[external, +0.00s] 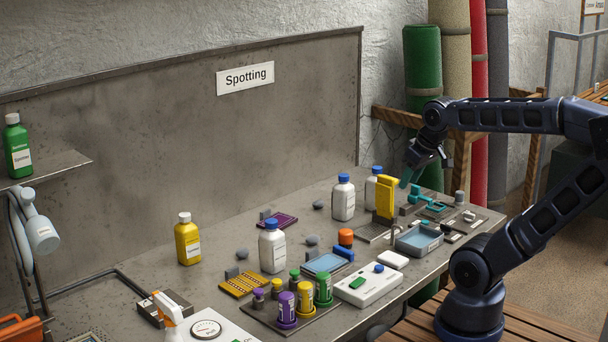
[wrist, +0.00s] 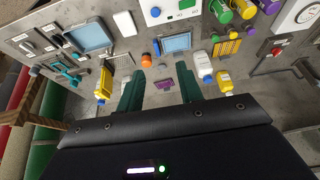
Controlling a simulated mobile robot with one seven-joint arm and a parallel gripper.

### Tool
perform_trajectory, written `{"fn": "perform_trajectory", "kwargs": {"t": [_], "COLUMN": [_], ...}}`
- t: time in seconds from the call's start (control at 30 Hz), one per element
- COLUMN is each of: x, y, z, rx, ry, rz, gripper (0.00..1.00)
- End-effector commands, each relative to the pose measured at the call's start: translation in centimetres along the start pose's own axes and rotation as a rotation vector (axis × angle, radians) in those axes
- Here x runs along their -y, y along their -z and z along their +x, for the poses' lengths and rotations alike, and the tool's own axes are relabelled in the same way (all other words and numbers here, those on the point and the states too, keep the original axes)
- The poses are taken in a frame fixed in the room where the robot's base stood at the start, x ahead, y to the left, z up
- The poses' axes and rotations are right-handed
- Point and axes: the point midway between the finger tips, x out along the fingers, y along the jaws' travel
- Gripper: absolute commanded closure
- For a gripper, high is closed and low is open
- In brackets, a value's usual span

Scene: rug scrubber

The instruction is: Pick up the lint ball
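Several small grey lumps that look like lint balls lie on the grey bench in the external view: one at the back beside the purple pad (external: 318,204), one near the middle (external: 312,240), one behind the orange pad (external: 242,253). I cannot tell which is meant. My gripper (external: 409,176) is above the right part of the bench, to the right of all three. In the wrist view its two teal fingers (wrist: 160,90) stand apart with nothing held between them. The lumps are too small to make out surely there.
White bottles (external: 343,198) (external: 272,247) stand near the lumps, with a yellow bottle (external: 187,240) to the left. A yellow upright tool (external: 386,197) and a blue tray (external: 418,238) are below my gripper. The bench's back left is fairly clear.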

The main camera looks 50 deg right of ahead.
Motion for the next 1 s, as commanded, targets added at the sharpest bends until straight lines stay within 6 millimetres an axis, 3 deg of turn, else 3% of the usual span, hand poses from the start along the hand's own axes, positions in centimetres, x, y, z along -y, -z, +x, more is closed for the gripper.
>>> {"fn": "perform_trajectory", "kwargs": {"t": [0.03, 0.13, 0.53, 1.0], "x": [0.0, 0.0, -0.1, -1.3], "y": [0.0, 0.0, 0.9, 9.4], "z": [0.0, 0.0, 0.3, 5.4], "rx": [0.000, 0.000, 0.013, 0.101], "ry": [0.000, 0.000, -0.008, -0.123], "rz": [0.000, 0.000, 0.036, 0.391], "gripper": [0.56, 0.39, 0.39, 0.39]}}
